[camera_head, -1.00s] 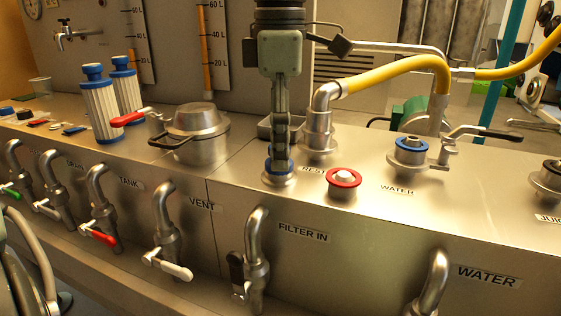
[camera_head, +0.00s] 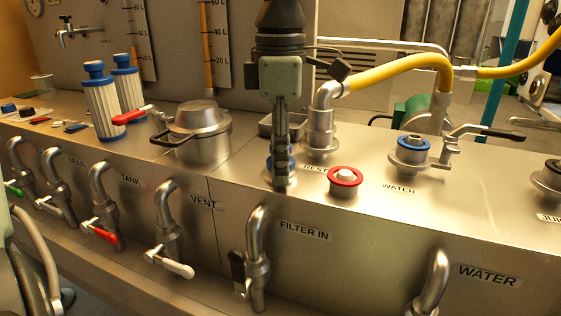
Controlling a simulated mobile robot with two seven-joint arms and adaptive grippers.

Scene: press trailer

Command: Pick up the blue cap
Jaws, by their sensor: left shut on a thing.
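The blue cap (camera_head: 292,163) sits on a round metal port in the steel counter, between the pot and the red-ringed port. It is mostly hidden behind my left gripper (camera_head: 281,184), and only slivers of blue show on either side. My left gripper comes down from above, pointing straight down, with its narrow fingers shut on the cap. The fingertips reach down to the level of the port's rim. My right gripper is not in view.
A red-ringed port (camera_head: 345,179) is close on the right. Another blue-ringed port (camera_head: 411,146) stands beyond it by a valve lever. A bent pipe with a yellow hose (camera_head: 395,69) rises just behind the gripper. A lidded pot (camera_head: 200,135) stands left.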

